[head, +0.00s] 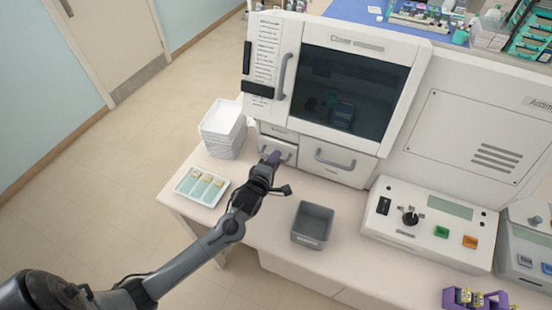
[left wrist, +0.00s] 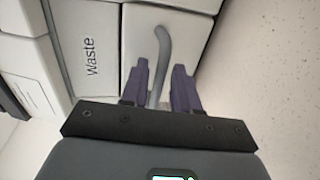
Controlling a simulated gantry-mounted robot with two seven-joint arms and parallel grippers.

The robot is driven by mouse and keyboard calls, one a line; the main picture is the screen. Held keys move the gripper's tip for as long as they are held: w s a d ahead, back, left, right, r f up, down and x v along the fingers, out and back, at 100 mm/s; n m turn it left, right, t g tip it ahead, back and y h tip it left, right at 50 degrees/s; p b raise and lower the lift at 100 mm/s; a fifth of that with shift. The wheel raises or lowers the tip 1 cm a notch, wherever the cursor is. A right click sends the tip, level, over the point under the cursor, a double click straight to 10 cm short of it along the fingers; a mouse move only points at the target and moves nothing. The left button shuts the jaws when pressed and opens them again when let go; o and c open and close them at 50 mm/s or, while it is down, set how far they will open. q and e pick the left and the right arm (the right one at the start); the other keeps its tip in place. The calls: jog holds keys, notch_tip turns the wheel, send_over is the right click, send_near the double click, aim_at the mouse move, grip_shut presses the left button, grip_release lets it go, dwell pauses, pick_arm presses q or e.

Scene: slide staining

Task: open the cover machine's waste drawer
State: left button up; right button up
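The cover machine (head: 300,25) is a large white cabinet with a dark window. Low on its front left is a small drawer (head: 290,157), which looks flush with the front. In the left wrist view, a "Waste" label (left wrist: 90,57) is beside the drawer's grey bar handle (left wrist: 163,45). My left gripper (head: 273,158) is at this handle and partly hides it in the head view. In the left wrist view its purple fingers (left wrist: 159,88) are apart, one on each side of the handle, with gaps showing. My right gripper is not in view.
A wider drawer (head: 341,167) is just right of the small one. A stack of white trays (head: 222,130) and a slide tray (head: 202,186) stand left of my gripper. A grey bin (head: 312,225) and a control box (head: 428,224) stand to the right on the bench.

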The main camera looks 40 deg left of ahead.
pick_arm(q)
jog(key=shift+w+a+f, duration=0.15)
jog(key=shift+w+a, duration=0.05)
jog(key=shift+w, duration=0.35)
jog(key=shift+c, duration=0.3)
grip_shut()
jog(key=shift+d, duration=0.1)
